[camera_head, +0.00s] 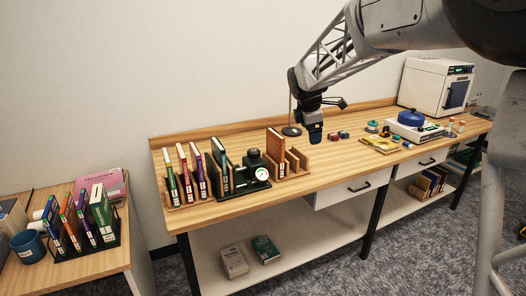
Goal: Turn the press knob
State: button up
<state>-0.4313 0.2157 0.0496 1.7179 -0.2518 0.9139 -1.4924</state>
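A small dark press-like device (253,164) stands on the long wooden bench, between the book racks. It has a dark rounded top (253,153), which looks like the knob, and a round white dial (262,175) low on its front right. Which way the knob is turned is too small to tell. My gripper (316,138) hangs from the arm, pointing down, to the right of the device and apart from it in the picture. Its fingers are too small and dark to show whether they are open or shut. I see nothing held in it.
Upright books stand in a wooden rack (206,202) left of the device; a brown book (275,145) stands in another rack right of it. Small coloured parts, a white machine with a blue lid (411,117) and a white cabinet (426,85) fill the right. Bench front is mostly clear.

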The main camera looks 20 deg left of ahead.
jog(key=w+a+f+n, duration=0.3)
jog(key=w+a, duration=0.1)
jog(key=a, duration=0.3)
jog(key=w+a+f+n, duration=0.3)
jog(key=a, duration=0.4)
jog(key=n, duration=0.4)
send_near(253, 151)
notch_tip(253, 151, down, 2)
jog(key=shift+w+d+t, duration=0.1)
jog(key=shift+w+t, duration=0.25)
jog(key=shift+t, duration=0.05)
jog(key=shift+f, duration=0.15)
jog(key=shift+x, duration=3.8)
jog(key=shift+c, duration=0.4)
jog(key=c, duration=0.8)
